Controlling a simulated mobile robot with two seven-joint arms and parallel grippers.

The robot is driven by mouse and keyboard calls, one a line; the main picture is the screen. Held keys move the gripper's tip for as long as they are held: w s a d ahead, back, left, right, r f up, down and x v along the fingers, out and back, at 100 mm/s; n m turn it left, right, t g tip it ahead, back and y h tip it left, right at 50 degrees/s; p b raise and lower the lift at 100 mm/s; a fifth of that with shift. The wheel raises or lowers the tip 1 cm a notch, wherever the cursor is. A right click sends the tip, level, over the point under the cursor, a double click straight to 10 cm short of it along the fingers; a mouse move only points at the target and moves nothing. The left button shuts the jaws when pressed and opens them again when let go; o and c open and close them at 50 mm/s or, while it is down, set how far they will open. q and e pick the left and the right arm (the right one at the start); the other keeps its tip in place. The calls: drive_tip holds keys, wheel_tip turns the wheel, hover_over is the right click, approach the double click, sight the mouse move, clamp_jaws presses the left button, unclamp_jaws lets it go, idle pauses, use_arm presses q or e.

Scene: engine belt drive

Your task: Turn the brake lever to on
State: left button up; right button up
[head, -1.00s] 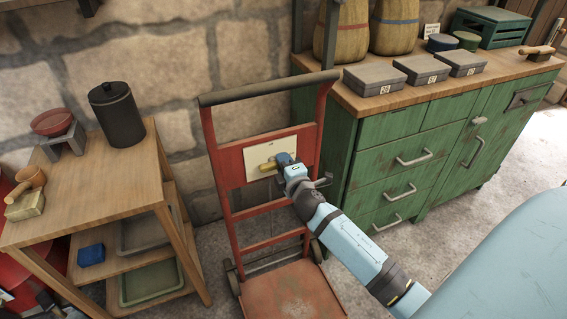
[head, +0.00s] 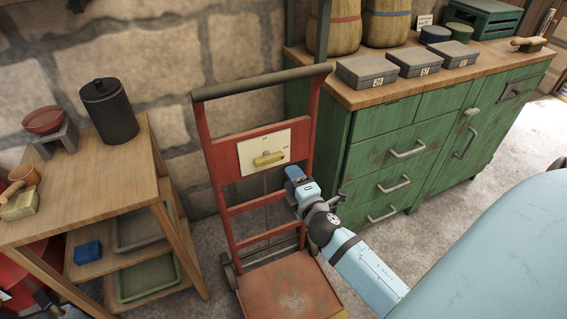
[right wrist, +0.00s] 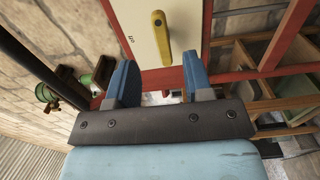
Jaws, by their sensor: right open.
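The brake lever (head: 269,159) is a yellow handle on a cream plate (head: 281,145) fixed to the red hand truck (head: 226,168). In the head view it lies nearly level. It also shows in the right wrist view (right wrist: 161,36), apart from the fingers and beyond them. My right gripper (head: 294,173), with blue fingers, is just below and to the right of the lever in the head view. In the right wrist view its fingers (right wrist: 160,82) are spread with nothing between them. Small marking on the plate is too small to read. My left gripper is not in view.
A green cabinet (head: 365,150) with grey boxes on top stands right of the truck. A wooden shelf table (head: 75,185) with a black canister (head: 109,110) stands left. The stone wall is behind. The truck's red base plate (head: 285,290) is bare.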

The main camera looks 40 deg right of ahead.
drive_tip(key=v, duration=0.4)
drive_tip(key=shift+s, duration=0.1)
idle(0.6)
drive_tip(key=s+a+f+m+g+y, duration=0.2)
drive_tip(key=s+a+m+g+y, duration=0.25)
drive_tip(key=a, duration=0.45)
drive_tip(key=s+a+f+m+g+y, duration=0.1)
drive_tip(key=s+a+f+m+y, duration=0.25)
drive_tip(key=s+a+m, duration=0.4)
use_arm(q)
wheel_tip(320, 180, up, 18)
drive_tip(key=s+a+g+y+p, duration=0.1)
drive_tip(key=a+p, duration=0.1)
drive_tip(key=p, duration=2.7)
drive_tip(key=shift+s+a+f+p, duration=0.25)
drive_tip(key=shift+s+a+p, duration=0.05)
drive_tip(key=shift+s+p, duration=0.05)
use_arm(e)
wheel_tip(320, 180, up, 18)
drive_tip(key=s, duration=0.1)
drive_tip(key=shift+g, duration=0.45)
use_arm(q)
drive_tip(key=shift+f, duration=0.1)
use_arm(e)
drive_tip(key=shift+d+f, duration=0.15)
